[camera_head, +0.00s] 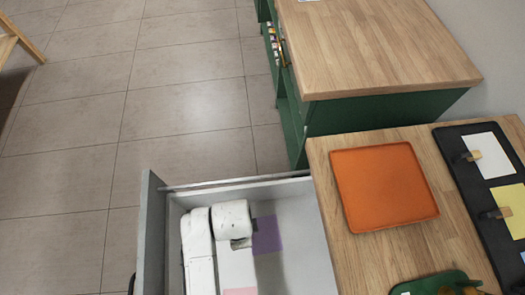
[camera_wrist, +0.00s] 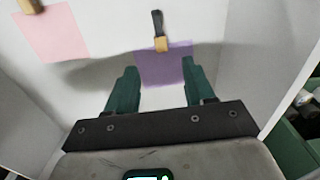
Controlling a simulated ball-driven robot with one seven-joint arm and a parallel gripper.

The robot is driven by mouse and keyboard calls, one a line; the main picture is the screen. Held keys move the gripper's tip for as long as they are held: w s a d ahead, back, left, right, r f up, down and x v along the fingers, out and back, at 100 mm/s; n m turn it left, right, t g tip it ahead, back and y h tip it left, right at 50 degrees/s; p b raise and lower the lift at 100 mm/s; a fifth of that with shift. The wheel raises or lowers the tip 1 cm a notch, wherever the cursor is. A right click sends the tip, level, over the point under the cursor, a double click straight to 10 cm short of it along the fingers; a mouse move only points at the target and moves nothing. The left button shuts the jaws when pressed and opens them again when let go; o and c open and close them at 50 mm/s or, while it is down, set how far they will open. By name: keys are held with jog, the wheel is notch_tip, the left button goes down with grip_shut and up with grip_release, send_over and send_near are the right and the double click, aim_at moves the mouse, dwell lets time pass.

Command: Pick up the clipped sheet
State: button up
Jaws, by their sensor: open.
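A purple sheet (camera_wrist: 165,66) lies in the open drawer, with a wooden-and-black clip (camera_wrist: 160,34) at its upper edge in the wrist view. The sheet also shows in the head view (camera_head: 267,236), beside my white arm. A pink sheet (camera_wrist: 52,32) with a wooden clip (camera_wrist: 30,6) lies to the left in the wrist view. Only a bit of this pink sheet shows in the head view (camera_head: 240,291). My gripper (camera_wrist: 160,76) is open and empty. Its green fingers stand either side of the purple sheet's lower part; I cannot tell their height above it.
Pale drawer walls (camera_head: 152,235) surround my arm. Right of the drawer, a wooden top holds an orange tray (camera_head: 385,186), a green tray (camera_head: 425,285) and a black board (camera_head: 459,182) with several clipped sheets. A green cabinet (camera_head: 385,117) stands behind.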

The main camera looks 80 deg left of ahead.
aim_at(255, 236)
jog(key=f, duration=0.3)
jog(key=f+b, duration=0.1)
jog(key=f, duration=0.6)
jog(key=shift+w+f, duration=0.35)
grip_shut()
